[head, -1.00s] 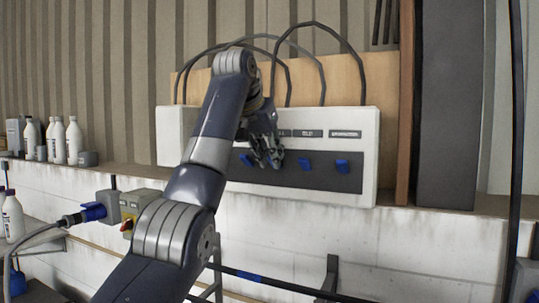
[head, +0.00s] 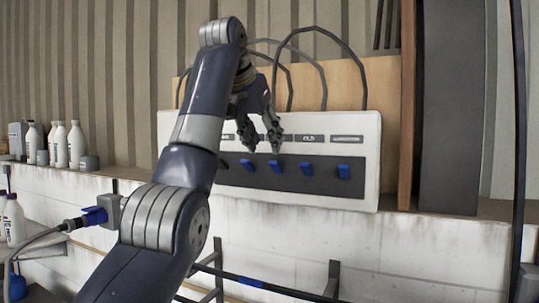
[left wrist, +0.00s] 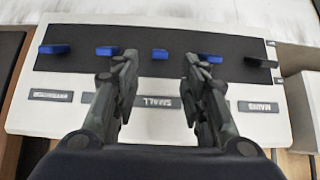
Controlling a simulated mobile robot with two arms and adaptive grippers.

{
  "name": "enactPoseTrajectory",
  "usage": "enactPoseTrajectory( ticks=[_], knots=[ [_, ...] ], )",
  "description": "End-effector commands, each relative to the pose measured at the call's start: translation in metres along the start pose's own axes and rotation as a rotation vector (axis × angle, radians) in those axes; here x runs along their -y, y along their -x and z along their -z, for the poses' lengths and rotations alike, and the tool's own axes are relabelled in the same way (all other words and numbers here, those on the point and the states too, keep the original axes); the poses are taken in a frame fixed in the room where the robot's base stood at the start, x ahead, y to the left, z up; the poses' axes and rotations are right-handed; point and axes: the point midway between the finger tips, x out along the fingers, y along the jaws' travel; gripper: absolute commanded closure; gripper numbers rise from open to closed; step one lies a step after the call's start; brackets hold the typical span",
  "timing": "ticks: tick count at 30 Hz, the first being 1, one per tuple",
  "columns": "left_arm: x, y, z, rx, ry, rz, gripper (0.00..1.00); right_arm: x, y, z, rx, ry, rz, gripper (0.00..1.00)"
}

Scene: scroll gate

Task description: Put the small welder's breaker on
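The white breaker panel (head: 360,190) on the back ledge has a dark strip with a row of blue levers. In the left wrist view it appears upside down, and the label SMALL (left wrist: 158,101) is readable. The small welder's breaker (left wrist: 160,55) is the blue lever in line with that label; it also shows in the head view (head: 275,166). I cannot tell its position. My left gripper (head: 258,148) is open and empty in front of the panel. In the left wrist view its fingers (left wrist: 160,65) stand either side of the small lever's column. My right gripper is out of view.
Blue levers stand on both sides of the small one (left wrist: 107,51) (left wrist: 210,58). A dark lever (left wrist: 260,62) lines up with the MAINS label (left wrist: 258,107). Cables arch above the panel. White bottles (head: 75,145) stand on the ledge at left. A dark post (head: 447,110) rises at right.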

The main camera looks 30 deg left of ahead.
Motion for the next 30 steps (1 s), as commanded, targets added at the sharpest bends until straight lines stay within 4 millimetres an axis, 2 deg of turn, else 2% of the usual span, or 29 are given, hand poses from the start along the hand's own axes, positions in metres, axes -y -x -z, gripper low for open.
enactPoseTrajectory(
  ticks=[3, 9, 14, 30],
  knots=[
    [0.0, 0.026, 0.0, -0.002, 0.0, -0.001, 0.6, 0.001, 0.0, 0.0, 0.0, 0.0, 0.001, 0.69],
    [0.001, 0.045, 0.0, 0.001, 0.001, 0.001, 0.6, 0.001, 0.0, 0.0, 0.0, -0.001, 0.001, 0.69],
    [0.0, 0.05, 0.0, 0.002, 0.0, 0.0, 0.6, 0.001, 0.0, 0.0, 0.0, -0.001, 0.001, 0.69],
    [0.0, 0.05, 0.0, 0.001, 0.0, 0.0, 0.6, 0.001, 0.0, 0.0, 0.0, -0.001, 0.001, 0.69]
  ],
)
